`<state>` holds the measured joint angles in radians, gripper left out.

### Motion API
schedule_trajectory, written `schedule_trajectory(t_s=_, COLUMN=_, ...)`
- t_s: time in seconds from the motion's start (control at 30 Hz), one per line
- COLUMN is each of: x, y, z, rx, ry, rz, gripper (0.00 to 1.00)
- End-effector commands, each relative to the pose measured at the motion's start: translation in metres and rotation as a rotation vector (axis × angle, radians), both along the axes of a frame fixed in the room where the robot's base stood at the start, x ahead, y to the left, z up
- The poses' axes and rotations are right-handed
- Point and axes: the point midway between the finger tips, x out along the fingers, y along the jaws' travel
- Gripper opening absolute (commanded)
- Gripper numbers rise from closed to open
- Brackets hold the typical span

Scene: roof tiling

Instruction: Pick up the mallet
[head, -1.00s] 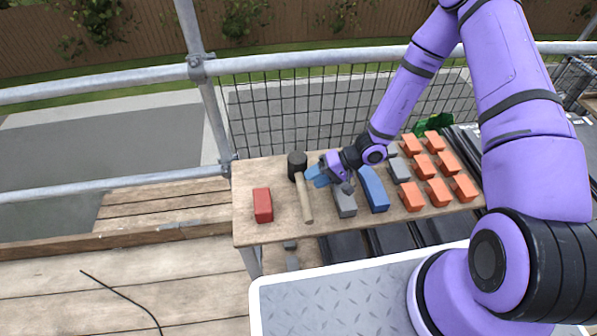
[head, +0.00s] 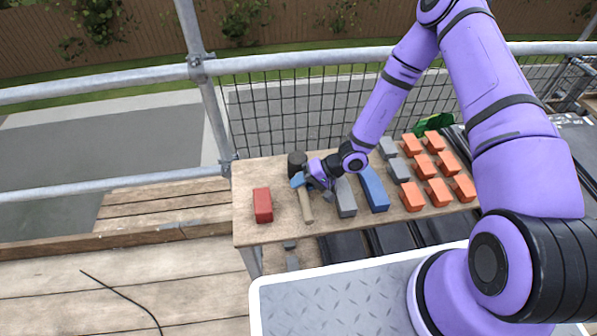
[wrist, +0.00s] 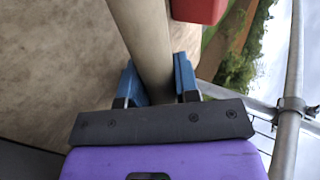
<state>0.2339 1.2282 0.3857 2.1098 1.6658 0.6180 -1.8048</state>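The mallet lies on the wooden table with its black head (head: 297,160) toward the back and its pale wooden handle (head: 307,210) toward the front edge. My gripper (head: 304,184) is low over the handle, just in front of the head. In the wrist view the handle (wrist: 148,40) runs between the two blue fingers of my gripper (wrist: 157,85), one on each side. The fingers are apart and I see no clear grip on the handle. In the head view the gripper hides part of the upper handle.
A red block (head: 262,205) stands left of the mallet and also shows in the wrist view (wrist: 198,8). A grey block (head: 345,198) and a blue block (head: 373,190) lie close on the right. Several orange blocks (head: 412,197) are farther right. A metal railing runs behind the table.

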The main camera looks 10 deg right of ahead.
Motion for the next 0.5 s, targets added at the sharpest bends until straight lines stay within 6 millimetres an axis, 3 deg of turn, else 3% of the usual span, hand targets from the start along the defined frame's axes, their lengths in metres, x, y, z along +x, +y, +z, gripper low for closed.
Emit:
schedule_trajectory(t_s=0.33, x=0.001, y=0.0, z=0.004, rx=0.0, ry=-0.001, rz=0.0, gripper=0.0)
schedule_trajectory(t_s=0.5, x=0.001, y=0.0, z=0.021, rx=0.0, ry=-0.003, rz=0.001, gripper=0.0)
